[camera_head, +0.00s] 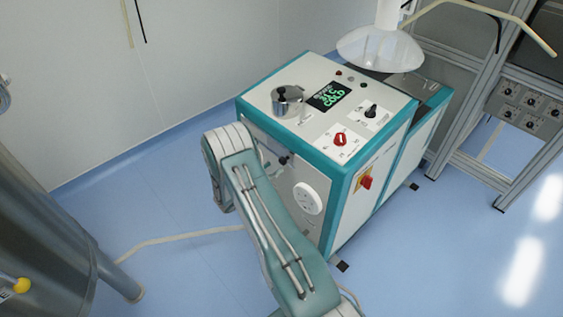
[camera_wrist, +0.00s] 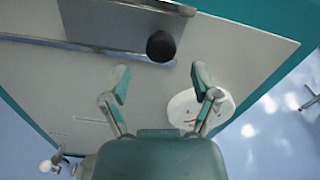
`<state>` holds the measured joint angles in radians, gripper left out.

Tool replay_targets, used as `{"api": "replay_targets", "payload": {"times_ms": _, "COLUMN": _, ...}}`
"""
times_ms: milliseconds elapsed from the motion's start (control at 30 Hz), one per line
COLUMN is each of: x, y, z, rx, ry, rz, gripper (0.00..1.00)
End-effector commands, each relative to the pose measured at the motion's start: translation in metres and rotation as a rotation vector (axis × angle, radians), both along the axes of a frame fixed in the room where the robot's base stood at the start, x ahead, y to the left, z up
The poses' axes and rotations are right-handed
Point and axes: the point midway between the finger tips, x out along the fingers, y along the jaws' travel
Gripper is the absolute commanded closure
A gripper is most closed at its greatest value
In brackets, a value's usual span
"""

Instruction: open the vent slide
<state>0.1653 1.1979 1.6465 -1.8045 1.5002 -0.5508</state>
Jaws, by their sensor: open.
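The vent slide appears to be the grey metal plate (camera_wrist: 105,22) with a round black knob (camera_wrist: 161,46) near its lower edge in the wrist view. It lies on the pale front panel (camera_wrist: 225,55) of a teal-edged machine. My gripper (camera_wrist: 160,76) is open and empty. Its two fingers stand apart, with the knob just beyond and between the fingertips in the picture. I see no contact with it. In the head view a dark knob (camera_head: 284,160) shows on the machine's front, beside my arm. My gripper is hidden there.
The machine top (camera_head: 325,105) carries a metal pot (camera_head: 287,101), a green-lit display and a red knob (camera_head: 340,139). A white round fitting (camera_head: 307,198) is on the front panel, right of my arm. A steel vessel (camera_head: 45,245) stands at left. A hose crosses the blue floor.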

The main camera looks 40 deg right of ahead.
Motion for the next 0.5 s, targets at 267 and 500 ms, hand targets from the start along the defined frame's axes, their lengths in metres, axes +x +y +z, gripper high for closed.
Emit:
{"api": "replay_targets", "payload": {"times_ms": 267, "x": 0.003, "y": -0.04, "z": 0.0, "rx": 0.001, "ry": -0.001, "rz": -0.002, "gripper": 0.22}}
{"api": "replay_targets", "payload": {"times_ms": 500, "x": 0.004, "y": -0.047, "z": 0.0, "rx": 0.0, "ry": 0.0, "rz": 0.0, "gripper": 0.22}}
